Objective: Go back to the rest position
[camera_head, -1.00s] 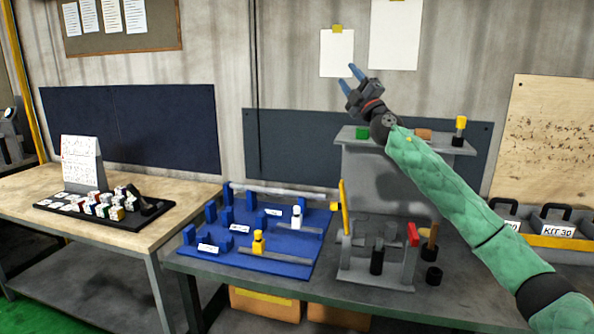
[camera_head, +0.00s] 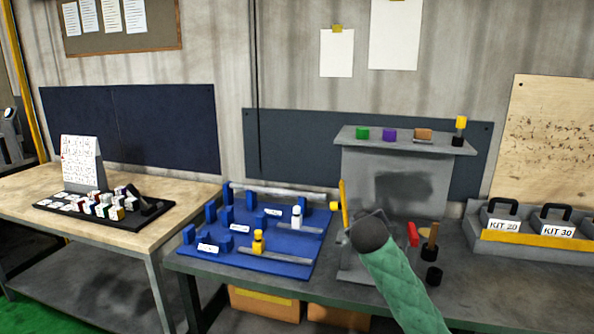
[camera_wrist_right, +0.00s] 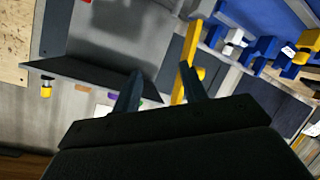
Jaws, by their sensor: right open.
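My right arm, in a green sleeve, comes in from the lower right of the head view. Its dark wrist is in front of the grey grinder (camera_head: 400,165) and hides the grinder's lower middle; the fingers are hidden behind it there. In the right wrist view my right gripper (camera_wrist_right: 160,68) has its two blue-grey fingers apart with nothing between them. A yellow bar (camera_wrist_right: 191,45) shows close to the right finger in that view; whether they touch I cannot tell. The same yellow bar (camera_head: 344,205) stands at the grinder's left side. My left gripper is not in view.
A blue fixture board (camera_head: 285,268) with small parts lies left of the grinder. Green (camera_head: 362,133) and purple (camera_head: 389,134) blocks stand on the grinder's top shelf. Kit bins (camera_head: 503,225) are at the right. A wooden table (camera_head: 120,230) stands at the left.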

